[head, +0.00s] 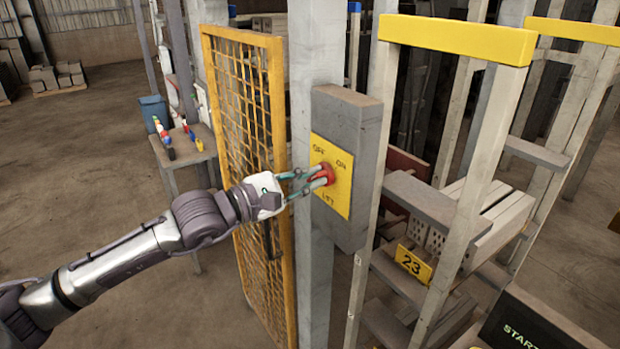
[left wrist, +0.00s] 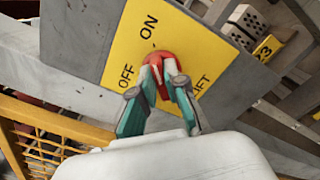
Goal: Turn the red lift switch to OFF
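The red lift switch (head: 325,173) sits on a yellow plate (head: 341,200) marked OFF, ON and LIFT, on a grey box fixed to a post. My left gripper (head: 318,178) reaches it from the left, with its fingertips at the red knob. In the left wrist view the two fingers (left wrist: 164,72) lie close together over the red switch (left wrist: 172,66) and appear closed on it. The fingers partly cover the knob, so its pointer direction cannot be read. My right gripper is not in view.
A yellow mesh gate (head: 240,130) stands left of the post, close to my left arm. Racks with yellow-topped posts (head: 457,40) and hollow bricks (head: 480,225) stand on the right. A dark START panel (head: 530,325) is at the lower right. Open floor lies at the left.

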